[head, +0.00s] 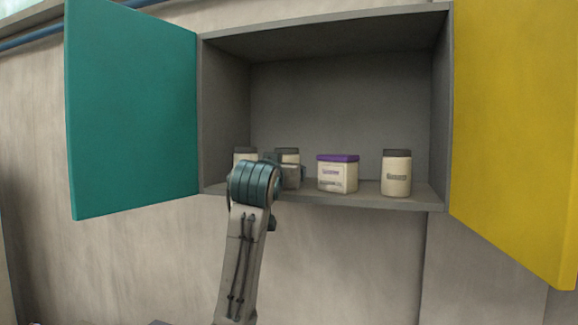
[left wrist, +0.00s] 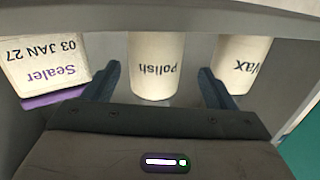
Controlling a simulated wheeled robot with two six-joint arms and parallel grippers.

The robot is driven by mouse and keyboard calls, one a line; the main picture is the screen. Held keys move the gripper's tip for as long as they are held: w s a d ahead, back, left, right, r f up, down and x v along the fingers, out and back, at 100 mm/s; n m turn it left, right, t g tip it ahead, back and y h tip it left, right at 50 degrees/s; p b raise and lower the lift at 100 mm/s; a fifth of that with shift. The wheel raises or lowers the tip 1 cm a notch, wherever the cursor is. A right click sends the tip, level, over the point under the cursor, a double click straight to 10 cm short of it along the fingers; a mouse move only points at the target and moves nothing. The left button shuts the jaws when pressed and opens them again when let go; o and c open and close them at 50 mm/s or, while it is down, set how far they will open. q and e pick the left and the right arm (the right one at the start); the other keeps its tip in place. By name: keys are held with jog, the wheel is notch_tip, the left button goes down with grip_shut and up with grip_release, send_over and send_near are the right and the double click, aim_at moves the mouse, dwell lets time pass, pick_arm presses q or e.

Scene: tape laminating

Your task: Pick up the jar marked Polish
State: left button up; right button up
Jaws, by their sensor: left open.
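The jar marked Polish (left wrist: 155,75) is cream and stands between two other containers in the left wrist view, its label upside down. In the head view it is the second jar from the left (head: 288,156), with a dark lid, partly hidden behind my left gripper (head: 287,174). In the left wrist view my left gripper (left wrist: 158,72) is open, with one dark finger on each side of the Polish jar. Gaps show between the fingers and the jar. My right gripper is in neither view.
The Wax jar (left wrist: 241,65) and the purple-lidded Sealer container (left wrist: 45,65) stand close beside the fingers. Another jar (head: 396,174) is at the shelf's right. The grey cabinet (head: 345,95) has its teal door (head: 130,110) and yellow door (head: 515,130) open.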

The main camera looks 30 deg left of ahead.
pick_arm(q)
jog(key=shift+w+d+r+p, duration=0.15)
jog(key=shift+w+r+p, duration=0.45)
jog(key=shift+w+p, duration=0.35)
jog(key=shift+p+x, duration=0.55)
jog(key=shift+x, duration=0.65)
jog(key=shift+w+a+f, duration=0.2)
jog(key=shift+a+f, duration=0.15)
jog(key=shift+d, duration=0.1)
jog(key=shift+c, duration=0.5)
jog(key=c, duration=1.1)
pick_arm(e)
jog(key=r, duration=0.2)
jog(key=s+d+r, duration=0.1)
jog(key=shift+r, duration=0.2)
